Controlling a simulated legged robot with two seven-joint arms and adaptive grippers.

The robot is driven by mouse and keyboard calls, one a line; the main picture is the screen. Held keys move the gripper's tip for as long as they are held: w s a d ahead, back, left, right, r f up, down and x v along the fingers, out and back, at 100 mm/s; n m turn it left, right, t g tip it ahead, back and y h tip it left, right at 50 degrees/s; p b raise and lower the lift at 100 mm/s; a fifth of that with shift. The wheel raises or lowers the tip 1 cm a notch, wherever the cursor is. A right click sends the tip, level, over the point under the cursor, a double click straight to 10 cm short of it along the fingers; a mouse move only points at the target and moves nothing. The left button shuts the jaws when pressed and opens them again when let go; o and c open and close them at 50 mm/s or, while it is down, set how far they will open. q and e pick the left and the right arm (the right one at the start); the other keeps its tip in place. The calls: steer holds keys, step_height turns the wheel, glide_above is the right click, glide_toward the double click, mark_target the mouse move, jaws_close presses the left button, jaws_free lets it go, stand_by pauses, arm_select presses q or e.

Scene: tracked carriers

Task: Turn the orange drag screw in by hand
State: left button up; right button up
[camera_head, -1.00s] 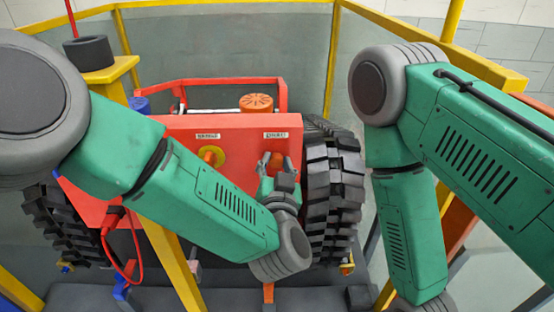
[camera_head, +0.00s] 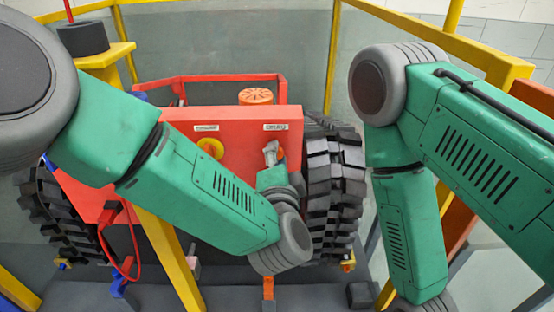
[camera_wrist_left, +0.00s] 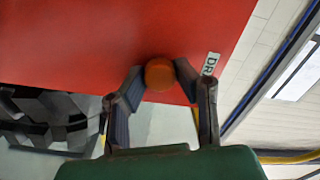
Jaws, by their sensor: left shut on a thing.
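The orange drag screw (camera_wrist_left: 159,74) is a round knob on the red front panel, beside a white label that partly reads "DR" in the left wrist view. My left gripper (camera_wrist_left: 159,77) has its two fingertips on either side of the knob and is shut on it. In the head view, the left gripper (camera_head: 271,153) reaches the panel under the right-hand label and hides most of the screw; a sliver of orange shows beside it. My right arm stands at the right of the head view, and its gripper is out of the picture.
The red carrier body (camera_head: 240,135) has a yellow knob (camera_head: 211,147) to the left and an orange cap (camera_head: 256,96) on top. Black tracks (camera_head: 335,185) flank it. Yellow rails (camera_head: 430,40) surround the carrier. A red cable (camera_head: 135,250) hangs at the left.

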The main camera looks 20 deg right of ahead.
arm_select(q)
steer(key=shift+f+m, duration=0.15)
steer(key=shift+m, duration=0.25)
steer(key=shift+m, duration=0.6)
steer(key=o, duration=0.7)
steer(key=shift+m, duration=0.3)
steer(key=o, duration=0.3)
steer(key=shift+o, duration=0.2)
